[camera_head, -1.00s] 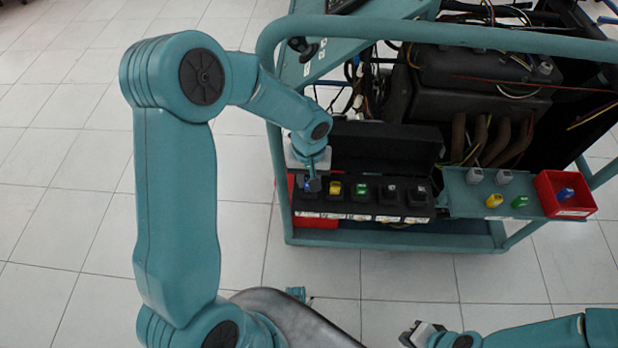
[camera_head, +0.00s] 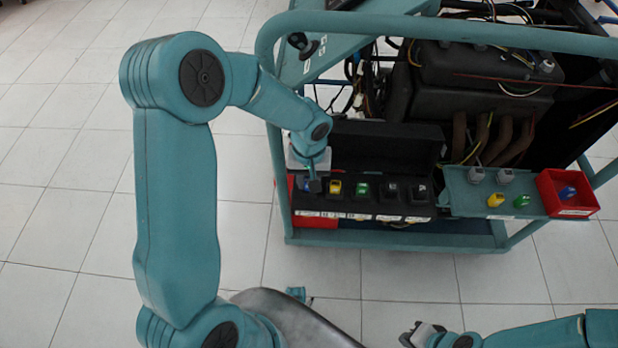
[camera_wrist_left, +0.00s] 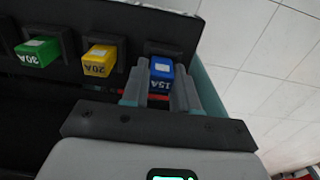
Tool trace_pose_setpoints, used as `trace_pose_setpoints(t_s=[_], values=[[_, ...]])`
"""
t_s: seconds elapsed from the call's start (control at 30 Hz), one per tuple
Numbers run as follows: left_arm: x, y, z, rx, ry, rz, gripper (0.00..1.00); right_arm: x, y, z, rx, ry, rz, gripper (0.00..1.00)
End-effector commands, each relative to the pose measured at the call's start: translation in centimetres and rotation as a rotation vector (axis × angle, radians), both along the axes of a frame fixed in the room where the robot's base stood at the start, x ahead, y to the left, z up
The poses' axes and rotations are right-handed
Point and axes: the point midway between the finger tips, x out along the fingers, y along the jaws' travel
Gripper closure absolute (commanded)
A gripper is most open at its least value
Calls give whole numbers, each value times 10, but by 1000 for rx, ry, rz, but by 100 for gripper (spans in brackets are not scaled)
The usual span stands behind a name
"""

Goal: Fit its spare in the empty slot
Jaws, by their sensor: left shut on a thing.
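My left gripper (camera_wrist_left: 160,90) is shut on a blue fuse (camera_wrist_left: 161,70) marked 15A. It is at the leftmost slot of the black fuse box (camera_head: 325,208); in the head view my wrist and fingers (camera_head: 314,184) mostly hide the fuse. The fuse is at the slot mouth in the wrist view, but I cannot tell how deep it sits. Yellow (camera_head: 334,187), green (camera_head: 361,189) and two dark fuses (camera_head: 392,193) fill the other slots. My right gripper (camera_head: 410,336) is low at the bottom edge, away from the box; its fingers are unclear.
A teal shelf (camera_head: 460,203) right of the box holds yellow (camera_head: 495,200), green (camera_head: 521,201) and two grey fuses (camera_head: 505,176). A red bin (camera_head: 548,192) at its end holds another blue fuse (camera_head: 567,192).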

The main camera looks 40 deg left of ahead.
Motion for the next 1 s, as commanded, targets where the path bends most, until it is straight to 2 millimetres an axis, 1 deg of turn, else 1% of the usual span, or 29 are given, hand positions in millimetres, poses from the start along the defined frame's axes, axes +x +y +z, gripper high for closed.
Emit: trace_pose_setpoints(t_s=[0.17, 0.37, 0.4, 0.43, 0.47, 0.87, 1.0], values=[[0, 0, -4, 0, 0, 0, 100, 0, 0, -4, 0, 0, 0, 100], [0, 0, -3, -1, 1, 0, 100, 0, 0, -3, 0, 0, 0, 100], [0, 0, -3, -1, 1, 0, 58, 0, 0, -3, 0, 0, 0, 100], [0, 0, -3, 0, 2, 0, 49, 0, 0, -3, 0, 0, 0, 100], [-1, 0, -3, 0, 2, 0, 42, 0, 0, -3, 0, 0, 0, 100], [-2, 1, -5, 2, 8, -1, 42, 0, 0, -3, 0, 0, 0, 100], [-2, 1, -2, 2, 8, -1, 42, 0, 0, -1, 0, 0, 0, 100]])
